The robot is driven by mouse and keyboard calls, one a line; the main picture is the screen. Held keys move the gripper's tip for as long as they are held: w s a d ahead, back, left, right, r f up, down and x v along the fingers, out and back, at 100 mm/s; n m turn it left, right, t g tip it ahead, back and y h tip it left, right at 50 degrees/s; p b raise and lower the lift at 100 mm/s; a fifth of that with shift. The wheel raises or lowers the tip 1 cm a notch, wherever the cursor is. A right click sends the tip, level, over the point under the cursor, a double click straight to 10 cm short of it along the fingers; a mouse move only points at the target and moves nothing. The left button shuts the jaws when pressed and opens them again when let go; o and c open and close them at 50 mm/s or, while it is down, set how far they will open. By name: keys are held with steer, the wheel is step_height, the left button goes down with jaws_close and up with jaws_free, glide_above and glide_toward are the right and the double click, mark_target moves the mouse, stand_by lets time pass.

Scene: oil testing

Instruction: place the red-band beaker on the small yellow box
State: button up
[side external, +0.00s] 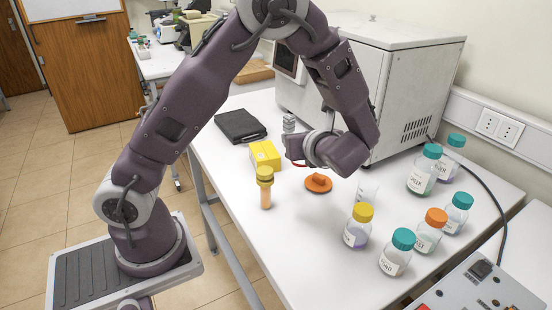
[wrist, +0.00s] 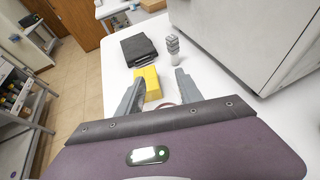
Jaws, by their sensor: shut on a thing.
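The small yellow box (side external: 265,155) lies on the white table, left of my gripper (side external: 292,150) in the side view. In the wrist view the yellow box (wrist: 148,80) shows beyond and between my two grey fingers (wrist: 160,78). My fingers stand apart, shut on what seems to be the red-band beaker. Only a small reddish edge of the beaker (side external: 300,165) shows under my gripper, and a thin rim (wrist: 165,105) shows in the wrist view. The rest of it is hidden by my gripper. The beaker appears to be above the table, short of the box.
A yellow-capped tube (side external: 265,187) stands in front of the box. An orange dish (side external: 318,183) lies below my wrist. A grey object (side external: 289,123) and black folder (side external: 240,126) are behind. Several capped bottles (side external: 396,252) stand right, near a clear glass (side external: 367,190) and large machine (side external: 400,85).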

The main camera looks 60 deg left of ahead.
steer(key=s+a+r+n+g, duration=0.1)
steer(key=a+r+n+g, duration=0.1)
steer(key=a, duration=0.7)
steer(key=s+a+r+n+g, duration=0.1)
steer(key=a+r+g, duration=0.1)
steer(key=a, duration=0.6)
glide_above(260, 146)
steer(key=shift+y, duration=0.3)
step_height(260, 146, down, 10)
steer(key=shift+a+r, duration=0.1)
steer(key=shift+r, duration=0.05)
steer(key=shift+f, duration=0.2)
steer(key=shift+f, duration=0.1)
steer(key=o, duration=1.3)
steer(key=shift+o, duration=0.4)
